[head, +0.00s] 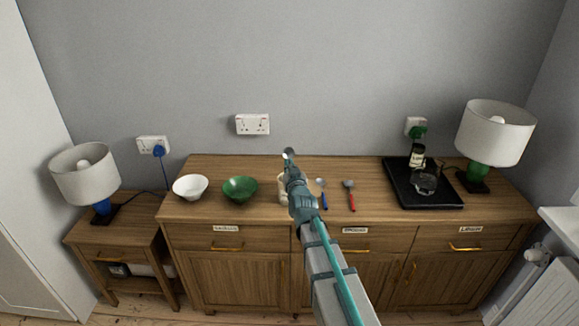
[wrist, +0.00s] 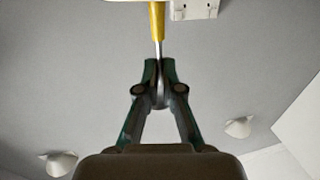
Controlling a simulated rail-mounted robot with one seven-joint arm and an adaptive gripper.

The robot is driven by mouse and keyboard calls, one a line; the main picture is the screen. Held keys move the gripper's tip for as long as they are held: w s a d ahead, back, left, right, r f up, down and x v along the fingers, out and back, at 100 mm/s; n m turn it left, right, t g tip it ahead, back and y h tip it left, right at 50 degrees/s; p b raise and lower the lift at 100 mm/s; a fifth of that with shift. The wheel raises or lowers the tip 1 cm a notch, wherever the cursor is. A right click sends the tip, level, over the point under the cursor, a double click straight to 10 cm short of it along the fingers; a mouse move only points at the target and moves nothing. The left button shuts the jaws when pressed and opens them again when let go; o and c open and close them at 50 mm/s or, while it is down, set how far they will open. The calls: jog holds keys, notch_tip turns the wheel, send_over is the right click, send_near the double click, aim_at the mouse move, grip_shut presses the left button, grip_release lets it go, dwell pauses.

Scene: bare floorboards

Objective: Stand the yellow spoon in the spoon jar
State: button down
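The yellow spoon (wrist: 157,22) shows in the wrist view, its yellow handle running out of the top of the picture and its metal neck between my fingers. My gripper (wrist: 158,75) is shut on its metal end. In the head view my gripper (head: 289,156) is above the back of the sideboard, pointing away; the spoon's handle cannot be made out there. A cream jar (head: 282,190), apparently the spoon jar, stands on the sideboard, partly hidden behind my gripper and arm. Its opening and contents cannot be seen clearly.
On the sideboard (head: 240,164) are a white bowl (head: 190,187), a green bowl (head: 240,189), a blue-handled spoon (head: 323,194) and a red-handled spoon (head: 350,196). A black tray (head: 400,190) holds a bottle and a glass pot. Lamps stand at both sides; the wall is behind.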

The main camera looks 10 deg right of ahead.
jog(key=c, duration=1.2)
grip_release()
jog(key=shift+c, duration=0.2)
jog(key=shift+s, duration=0.1)
jog(key=s, duration=1.2)
jog(key=shift+w, duration=0.1)
